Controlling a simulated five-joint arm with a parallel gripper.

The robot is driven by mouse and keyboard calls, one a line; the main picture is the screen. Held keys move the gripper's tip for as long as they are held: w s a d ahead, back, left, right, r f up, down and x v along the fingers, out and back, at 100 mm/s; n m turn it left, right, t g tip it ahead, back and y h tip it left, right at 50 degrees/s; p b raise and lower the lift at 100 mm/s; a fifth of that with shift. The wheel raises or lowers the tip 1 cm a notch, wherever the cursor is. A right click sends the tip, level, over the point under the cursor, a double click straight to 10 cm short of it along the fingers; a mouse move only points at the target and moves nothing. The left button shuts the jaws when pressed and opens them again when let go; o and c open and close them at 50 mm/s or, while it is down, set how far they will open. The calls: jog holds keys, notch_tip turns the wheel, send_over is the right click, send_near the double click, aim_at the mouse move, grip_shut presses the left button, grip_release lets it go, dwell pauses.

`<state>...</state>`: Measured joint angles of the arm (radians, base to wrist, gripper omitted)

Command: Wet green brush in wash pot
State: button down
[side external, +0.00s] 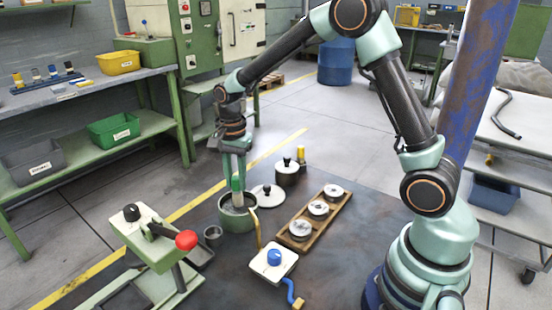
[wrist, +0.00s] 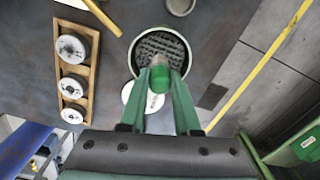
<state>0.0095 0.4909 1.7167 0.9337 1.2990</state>
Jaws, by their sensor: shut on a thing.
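The green brush (side external: 237,185) is upright, and my gripper (side external: 237,176) is shut on it. The wash pot (side external: 239,221) is a round green pot on the dark table, directly below my gripper. The brush's lower end is at the pot's mouth; how deep it reaches is hard to tell. In the wrist view, the brush's green handle (wrist: 160,76) is between the two green fingers of my gripper (wrist: 161,82). Beyond it the pot (wrist: 134,54) shows a dark, mesh-like inside. The handle hides part of the near rim, and the brush tip is not clear.
A white lid with a black knob (side external: 268,197) lies right of the pot. Behind it stands a lidded pot (side external: 287,174). A wooden tray (side external: 328,217) holds several discs.

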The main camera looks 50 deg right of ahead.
jog(key=shift+f, duration=0.5)
dwell(0.8)
jog(key=shift+r, duration=0.1)
jog(key=shift+r, duration=3.45)
jog(key=shift+s+r+n, duration=0.2)
jog(key=shift+s+n, duration=0.3)
jog(key=shift+n, duration=0.2)
jog(key=s+r+n, duration=0.1)
jog(key=s+n, duration=0.8)
jog(key=n, duration=0.4)
jog(key=shift+s+a+r+n, duration=0.2)
jog(key=shift+s+n, duration=0.1)
jog(key=shift+s, duration=0.1)
